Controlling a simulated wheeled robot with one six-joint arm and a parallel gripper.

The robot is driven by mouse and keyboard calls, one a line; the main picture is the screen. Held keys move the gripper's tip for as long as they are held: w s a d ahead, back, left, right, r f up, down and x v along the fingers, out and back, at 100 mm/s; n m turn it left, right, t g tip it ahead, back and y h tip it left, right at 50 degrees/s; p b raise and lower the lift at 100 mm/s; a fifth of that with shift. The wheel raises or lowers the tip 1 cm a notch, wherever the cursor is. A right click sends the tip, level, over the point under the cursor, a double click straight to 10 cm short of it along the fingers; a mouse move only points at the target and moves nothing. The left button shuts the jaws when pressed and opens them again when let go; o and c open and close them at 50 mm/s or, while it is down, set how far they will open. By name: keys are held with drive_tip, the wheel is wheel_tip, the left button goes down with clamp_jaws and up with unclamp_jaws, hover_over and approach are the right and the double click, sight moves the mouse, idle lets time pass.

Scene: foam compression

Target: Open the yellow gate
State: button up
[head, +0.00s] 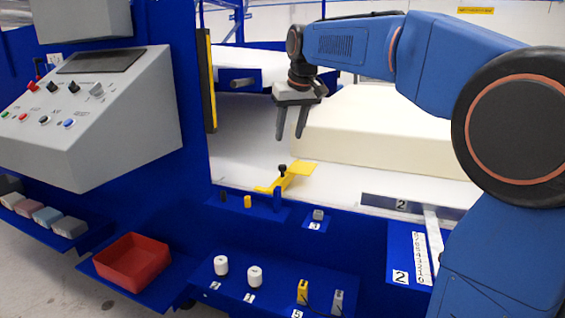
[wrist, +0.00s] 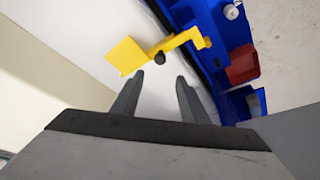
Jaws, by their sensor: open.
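The yellow gate (head: 290,174) is a small bent yellow piece with a black knob (head: 282,168) on it, at the front edge of the white surface in the head view. In the wrist view the yellow gate (wrist: 127,57) shows past my fingertips, with its black knob (wrist: 159,57) near the middle. My gripper (head: 291,138) is open and empty, pointing down above the gate and apart from it. In the wrist view my gripper's (wrist: 160,80) two fingers are spread, with the knob beyond the gap between them.
A large cream foam block (head: 390,130) lies behind the gate. A grey control panel (head: 95,115) stands at left, with a red tray (head: 132,262) below it. White cylinders (head: 254,277) and small yellow and grey pieces sit on the blue front shelf. A blue upright with a yellow-black strip (head: 208,80) rises left of my gripper.

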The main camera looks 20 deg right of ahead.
sight(282, 165)
drive_tip(key=x, duration=1.2)
drive_tip(key=shift+w+f, duration=0.1)
drive_tip(key=shift+f, duration=0.25)
clamp_jaws()
